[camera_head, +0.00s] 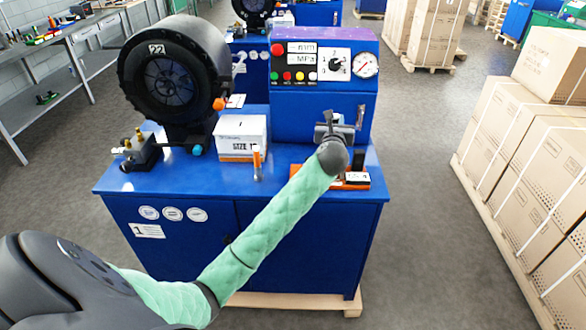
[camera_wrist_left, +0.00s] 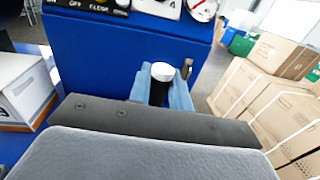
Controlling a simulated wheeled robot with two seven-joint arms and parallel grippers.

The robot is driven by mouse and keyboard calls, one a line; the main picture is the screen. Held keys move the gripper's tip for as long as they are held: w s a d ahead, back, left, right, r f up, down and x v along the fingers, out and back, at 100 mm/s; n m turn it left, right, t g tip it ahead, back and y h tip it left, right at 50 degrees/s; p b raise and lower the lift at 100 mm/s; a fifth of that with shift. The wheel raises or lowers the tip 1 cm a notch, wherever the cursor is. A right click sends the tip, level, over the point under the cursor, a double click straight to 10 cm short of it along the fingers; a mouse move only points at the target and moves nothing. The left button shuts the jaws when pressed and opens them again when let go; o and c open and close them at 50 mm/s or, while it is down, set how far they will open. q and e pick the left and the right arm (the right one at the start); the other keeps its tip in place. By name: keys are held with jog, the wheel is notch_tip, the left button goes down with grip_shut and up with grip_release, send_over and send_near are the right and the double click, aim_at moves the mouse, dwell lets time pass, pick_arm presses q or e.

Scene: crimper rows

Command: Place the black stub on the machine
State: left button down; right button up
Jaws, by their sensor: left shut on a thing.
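My left gripper (camera_head: 334,122) is in front of the blue machine cabinet (camera_head: 290,118), at its right part, above the machine's blue top. In the left wrist view the gripper's light blue fingers (camera_wrist_left: 161,88) are shut on the black stub (camera_wrist_left: 159,92), an upright black cylinder with a white top end. In the head view I cannot make out the stub clearly among the fingers. The blue machine (camera_head: 160,240) carries a round black crimper head marked 22 (camera_head: 190,45) at the left. My right gripper is not in view.
A white and orange box (camera_head: 240,138) and an orange-topped marker (camera_head: 257,165) stand on the machine top. A small orange and white holder (camera_head: 357,180) with upright black pieces is behind my wrist. Cartons (camera_head: 530,150) stand on the right. Grey floor lies between.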

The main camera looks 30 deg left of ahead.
pick_arm(q)
jog(key=w+a+n+g+y, duration=0.1)
jog(key=w+a+n+y, duration=0.1)
jog(key=w+a, duration=0.3)
jog(key=s+a+f+p, duration=0.2)
jog(key=a+f+p, duration=0.4)
jog(key=a+f, duration=0.4)
jog(key=shift+s+a+f, duration=0.15)
jog(key=shift+s+a, duration=0.15)
jog(key=shift+a, duration=0.6)
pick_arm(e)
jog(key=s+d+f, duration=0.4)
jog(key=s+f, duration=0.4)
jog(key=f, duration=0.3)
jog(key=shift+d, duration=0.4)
pick_arm(q)
jog(key=c, duration=1.3)
grip_release()
jog(key=shift+f, duration=0.1)
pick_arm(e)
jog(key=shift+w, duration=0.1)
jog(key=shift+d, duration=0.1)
